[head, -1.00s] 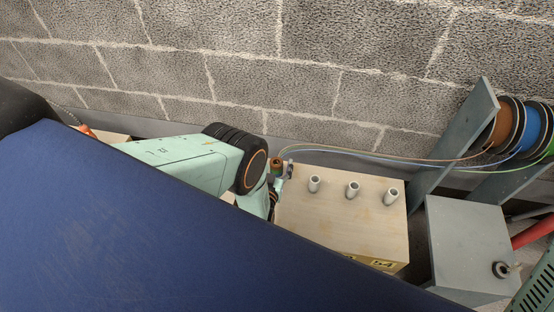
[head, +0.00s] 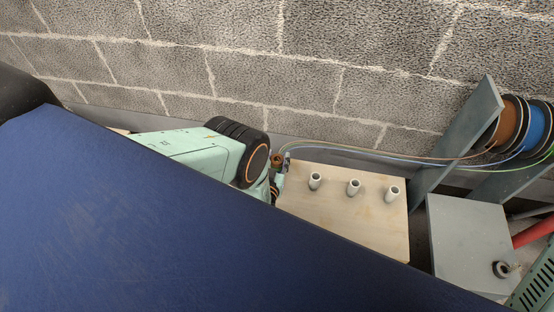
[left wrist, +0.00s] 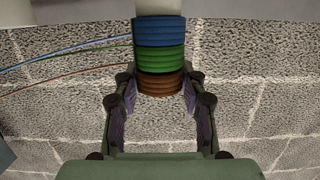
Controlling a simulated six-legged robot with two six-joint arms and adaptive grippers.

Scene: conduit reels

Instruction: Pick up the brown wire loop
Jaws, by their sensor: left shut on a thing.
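The brown wire loop (left wrist: 160,83) is a coil of several turns, the endmost of three stacked in the left wrist view. A green coil (left wrist: 159,58) and a blue coil (left wrist: 158,31) sit against it, around a pale post (left wrist: 158,7). My left gripper (left wrist: 160,84) has one finger on each side of the brown loop and is shut on it. In the head view, the left gripper (head: 281,172) is small beside the brown loop (head: 277,159), at the left edge of a wooden box. My right gripper is in neither view.
Thin wires run from the coils to brown and blue reels (head: 506,123) on a grey stand (head: 458,140). A grey box (head: 468,240) stands at the right. A block wall (head: 330,60) is close behind.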

